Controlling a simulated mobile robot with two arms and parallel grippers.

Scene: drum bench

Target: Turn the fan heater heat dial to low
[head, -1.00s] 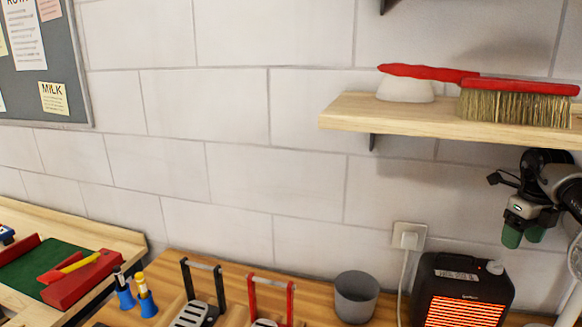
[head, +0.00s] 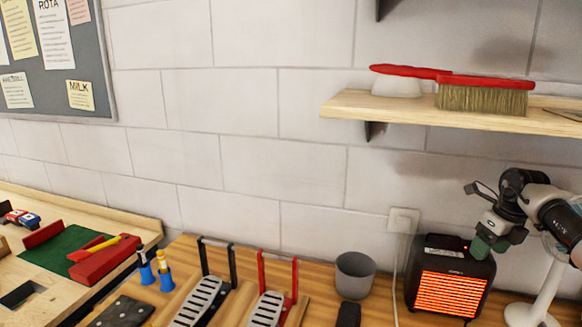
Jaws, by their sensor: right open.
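The fan heater (head: 411,270) is a black box on the wooden bench at the right of the head view. Its front grille glows orange, and a small red light shows on its top. My right gripper (head: 489,246) is at the heater's top right corner, its green fingertips pointing down. It is open. The heat dial is hidden behind the fingertips, so I cannot tell its setting or whether the fingers touch it. My left gripper is not in view.
A grey cup (head: 355,276) stands left of the heater. A wall socket (head: 403,220) with a cable is behind. A wooden shelf (head: 350,106) holding a red-handled brush (head: 485,95) is above. A white stand (head: 540,300) is right of the heater.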

